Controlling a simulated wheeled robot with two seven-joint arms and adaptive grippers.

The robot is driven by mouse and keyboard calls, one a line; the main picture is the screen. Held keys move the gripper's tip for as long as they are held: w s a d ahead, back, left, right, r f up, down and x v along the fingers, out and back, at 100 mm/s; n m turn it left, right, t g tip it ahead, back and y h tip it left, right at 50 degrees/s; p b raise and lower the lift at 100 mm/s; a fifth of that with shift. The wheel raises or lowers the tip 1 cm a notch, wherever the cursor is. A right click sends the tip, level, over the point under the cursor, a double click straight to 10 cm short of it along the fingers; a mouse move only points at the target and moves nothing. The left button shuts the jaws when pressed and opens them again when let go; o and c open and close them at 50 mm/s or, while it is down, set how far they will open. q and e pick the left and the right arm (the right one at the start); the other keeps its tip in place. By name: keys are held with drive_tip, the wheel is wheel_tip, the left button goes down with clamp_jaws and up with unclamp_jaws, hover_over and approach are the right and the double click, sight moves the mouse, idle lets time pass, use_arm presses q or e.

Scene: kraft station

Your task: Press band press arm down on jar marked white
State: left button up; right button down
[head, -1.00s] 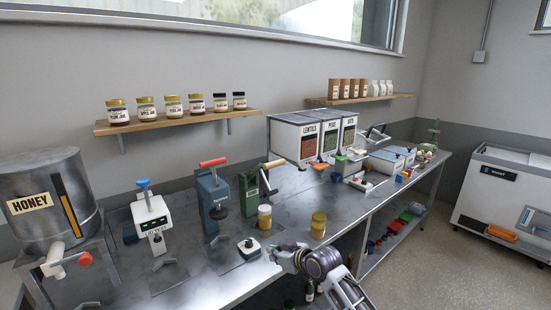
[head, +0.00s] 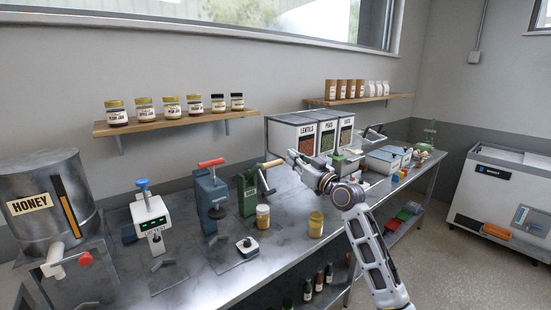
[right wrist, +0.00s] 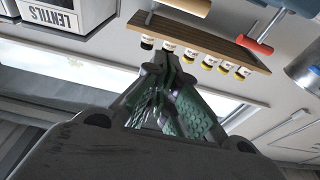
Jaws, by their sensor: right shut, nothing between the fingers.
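A green press (head: 247,194) with a pale wooden-handled arm (head: 271,164) stands on the steel bench; its arm is raised. A blue press (head: 211,197) with a red handle (head: 211,162) stands to its left. I cannot tell by marking which is the band press. A yellow jar with a pale band (head: 263,217) stands in front of the green press. A second yellow jar (head: 316,225) stands to its right. My right gripper (head: 291,156) is shut and empty, raised just right of the wooden handle. It shows in the right wrist view (right wrist: 172,58). My left gripper is out of view.
A white device with a blue knob (head: 150,215) and a honey tank (head: 45,205) stand at left. A small white-topped block (head: 247,245) sits before the presses. Lentils, peas and oats bins (head: 305,120) stand behind my gripper. A jar shelf (head: 175,122) hangs above.

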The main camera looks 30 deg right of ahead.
drive_tip(key=shift+w, duration=0.1)
idle(0.3)
drive_tip(key=shift+d+p+x, duration=0.35)
drive_tip(key=shift+p+x, duration=1.25)
drive_tip(key=shift+x, duration=3.4)
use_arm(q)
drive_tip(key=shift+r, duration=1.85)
use_arm(e)
drive_tip(key=shift+s+a+f, duration=0.1)
drive_tip(key=shift+a+f, duration=0.05)
drive_tip(key=shift+f, duration=0.5)
drive_tip(key=shift+s+a+f, duration=0.1)
drive_tip(key=shift+s+f, duration=0.05)
drive_tip(key=shift+f, duration=0.55)
drive_tip(key=shift+s+a+f, duration=0.1)
drive_tip(key=shift+a+f, duration=0.05)
drive_tip(key=shift+f, duration=0.5)
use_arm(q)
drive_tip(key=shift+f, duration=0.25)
use_arm(e)
drive_tip(key=shift+f, duration=0.1)
